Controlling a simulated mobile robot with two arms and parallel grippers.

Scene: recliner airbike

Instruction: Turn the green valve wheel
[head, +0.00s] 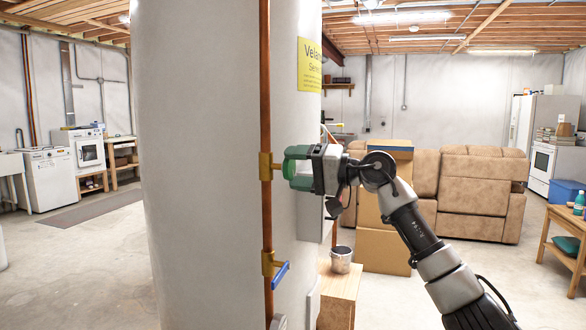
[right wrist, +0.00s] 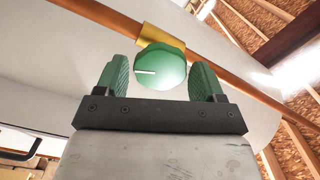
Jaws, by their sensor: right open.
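The green valve wheel (right wrist: 160,72) is round with a white line on its face. It sits on a brass fitting (right wrist: 153,38) on a copper pipe. In the head view the wheel (head: 288,169) is at the pipe's right side, partly hidden by my right gripper. My right gripper (head: 299,167) is open, its green pads on either side of the wheel. In the right wrist view a gap shows between the wheel and each pad. My left gripper is not in view.
The copper pipe (head: 266,110) runs down a large white tank (head: 200,120). A blue-handled valve (head: 281,274) sits lower on the pipe. A metal can (head: 341,259) stands on a wooden stand, with cardboard boxes (head: 384,252) and a brown sofa (head: 472,190) behind.

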